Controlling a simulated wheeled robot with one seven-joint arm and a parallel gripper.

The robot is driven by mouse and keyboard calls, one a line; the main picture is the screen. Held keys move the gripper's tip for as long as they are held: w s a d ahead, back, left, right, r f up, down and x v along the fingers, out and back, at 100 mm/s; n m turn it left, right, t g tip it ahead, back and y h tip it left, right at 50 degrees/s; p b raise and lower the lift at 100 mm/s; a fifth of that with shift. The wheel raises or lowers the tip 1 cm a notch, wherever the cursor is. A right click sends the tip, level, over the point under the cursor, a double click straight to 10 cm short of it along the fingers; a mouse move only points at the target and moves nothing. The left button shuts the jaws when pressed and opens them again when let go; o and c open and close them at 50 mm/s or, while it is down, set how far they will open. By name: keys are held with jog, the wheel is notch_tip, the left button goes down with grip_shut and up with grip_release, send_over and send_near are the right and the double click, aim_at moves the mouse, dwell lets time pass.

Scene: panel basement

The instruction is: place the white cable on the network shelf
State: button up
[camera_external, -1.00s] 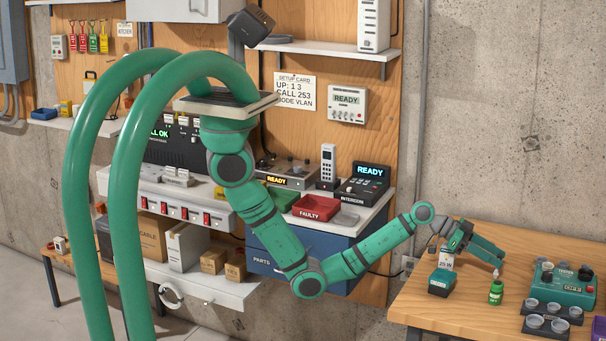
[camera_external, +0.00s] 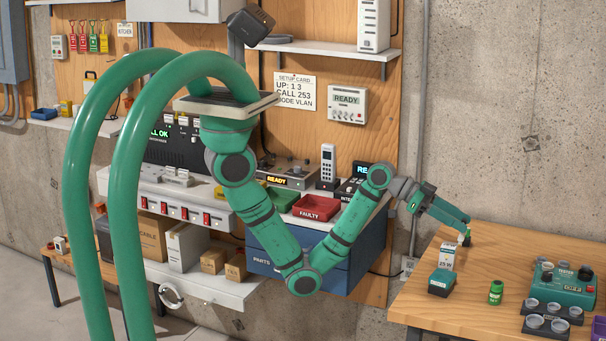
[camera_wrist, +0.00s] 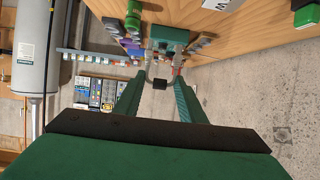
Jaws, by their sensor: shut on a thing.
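My gripper (camera_external: 466,232) is raised above the left back part of the wooden bench (camera_external: 405,302). The thing is too small to identify. A white ring-like coil (camera_external: 172,296) shows at the front of the low white shelf; I cannot tell whether it is the white cable. A white wall shelf (camera_external: 325,48) with an upright white device (camera_external: 373,25) is high on the wooden panel. It may be the network shelf; no label on it can be read.
On the bench stand a white box (camera_external: 447,256), a teal box (camera_external: 441,283), a green bottle (camera_external: 496,292) and a teal tester (camera_external: 563,290). The bench's front left is clear.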

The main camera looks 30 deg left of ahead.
jog(key=w+a+f+n+t+y, duration=0.2)
jog(key=w+a+f+n+t, duration=0.2)
jog(key=w+a, duration=0.3)
jog(key=w+a+f+n+t+y, duration=0.2)
jog(key=w+a+f+n+t, duration=0.3)
jog(key=a, duration=0.6)
notch_tip(320, 180, down, 2)
jog(key=w+t, duration=0.1)
jog(key=w, duration=0.1)
jog(key=shift+w+a+f+n+y, duration=0.15)
jog(key=shift+w+f+n+y, duration=0.1)
jog(key=shift+w+n+y, duration=0.1)
